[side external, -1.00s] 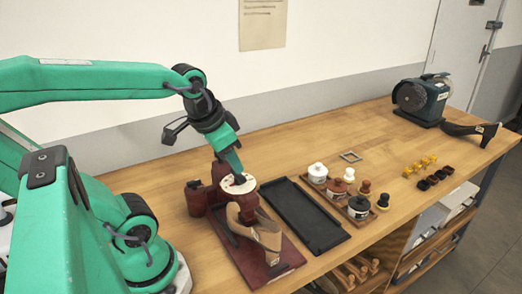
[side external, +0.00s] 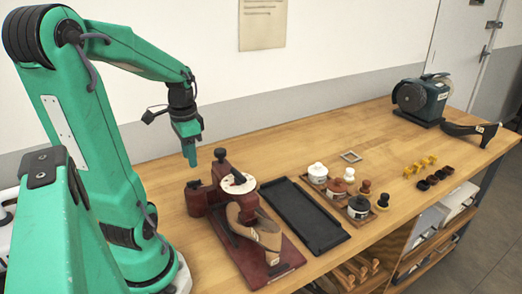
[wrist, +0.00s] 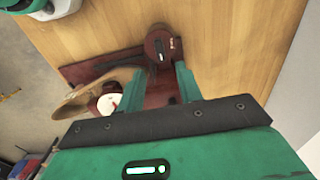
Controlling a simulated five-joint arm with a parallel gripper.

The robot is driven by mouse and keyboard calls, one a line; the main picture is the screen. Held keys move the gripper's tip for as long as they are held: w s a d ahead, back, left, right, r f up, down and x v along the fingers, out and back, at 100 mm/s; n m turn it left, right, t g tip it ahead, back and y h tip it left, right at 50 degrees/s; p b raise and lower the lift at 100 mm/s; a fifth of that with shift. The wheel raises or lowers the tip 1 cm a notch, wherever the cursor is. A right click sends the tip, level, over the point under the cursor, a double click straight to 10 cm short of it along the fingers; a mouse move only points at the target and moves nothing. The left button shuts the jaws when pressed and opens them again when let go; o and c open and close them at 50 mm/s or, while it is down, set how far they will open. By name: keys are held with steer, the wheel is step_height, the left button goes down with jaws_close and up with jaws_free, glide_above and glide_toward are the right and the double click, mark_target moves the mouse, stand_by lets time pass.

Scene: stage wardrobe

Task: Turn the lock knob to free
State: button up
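The lock knob is a small black bar (wrist: 160,52) on a round dark red post, between and beyond the fingertips in the wrist view. In the side view the knob (side external: 194,184) tops the short red post (side external: 196,201) at the left of the fixture. My gripper (side external: 191,164) hangs above the post, pointing down, apart from it. In the wrist view my gripper (wrist: 160,68) has its two green fingers spread with nothing between them. Markings on the post top are too small to read.
Beside the post, the red fixture holds a white dial (side external: 239,184) and a brown wooden shoe form (side external: 252,228). A black tray (side external: 303,214) and lidded pots lie to the right.

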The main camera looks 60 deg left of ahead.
mark_target(193, 181)
steer(key=shift+f, duration=3.9)
steer(key=shift+c, duration=0.2)
jaws_close()
